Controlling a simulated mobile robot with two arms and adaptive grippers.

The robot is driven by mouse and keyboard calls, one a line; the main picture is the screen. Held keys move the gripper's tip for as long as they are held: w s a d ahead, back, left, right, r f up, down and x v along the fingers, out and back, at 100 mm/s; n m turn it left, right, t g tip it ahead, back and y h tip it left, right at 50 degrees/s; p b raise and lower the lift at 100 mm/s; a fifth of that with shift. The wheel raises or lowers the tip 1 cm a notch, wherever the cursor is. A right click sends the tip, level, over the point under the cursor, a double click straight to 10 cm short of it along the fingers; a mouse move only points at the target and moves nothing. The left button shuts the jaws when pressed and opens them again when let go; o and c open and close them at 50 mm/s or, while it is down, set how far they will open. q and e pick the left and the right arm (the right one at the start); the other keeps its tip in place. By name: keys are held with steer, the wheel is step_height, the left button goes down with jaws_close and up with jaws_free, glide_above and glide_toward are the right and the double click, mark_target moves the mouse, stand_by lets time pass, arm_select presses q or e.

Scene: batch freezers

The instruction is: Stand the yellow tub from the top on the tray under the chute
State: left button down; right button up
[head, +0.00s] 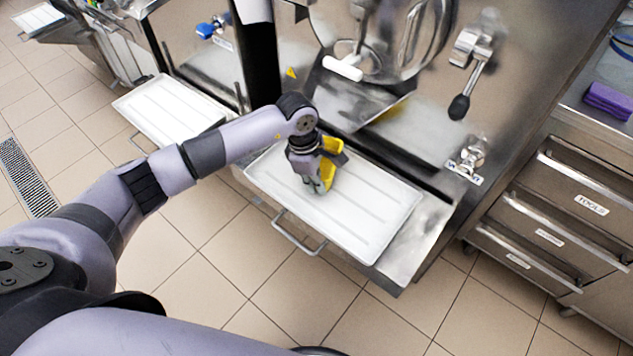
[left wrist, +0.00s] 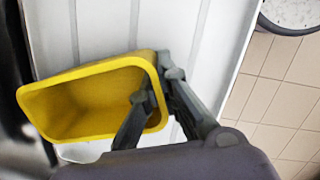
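The yellow tub (head: 328,178) is at the upper left part of the white tray (head: 370,226), below the metal chute (head: 352,98). My left gripper (head: 320,172) is at the tub and covers much of it in the head view. In the left wrist view the tub (left wrist: 85,98) has its open mouth towards the camera and looks empty. The fingers of my left gripper (left wrist: 158,88) straddle one end wall, one inside and one outside, and look closed on it. Whether the tub's base touches the tray is hidden. My right gripper is in neither view.
Another white tray (head: 168,108) sits under the neighbouring machine at left. A black-knobbed lever (head: 460,104) and a tap (head: 470,158) stick out right of the chute. The tray's right half is clear.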

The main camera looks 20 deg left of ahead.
arm_select(q)
steer(key=shift+f+b, duration=0.3)
steer(key=shift+f, duration=0.1)
steer(key=c, duration=1.7)
jaws_free()
steer(key=shift+r, duration=0.15)
steer(key=r, duration=0.4)
steer(key=a+r, duration=0.1)
steer(key=r, duration=0.2)
steer(key=a+r, duration=0.1)
steer(key=r, duration=0.3)
steer(key=shift+s+r, duration=0.2)
steer(key=shift+r, duration=0.15)
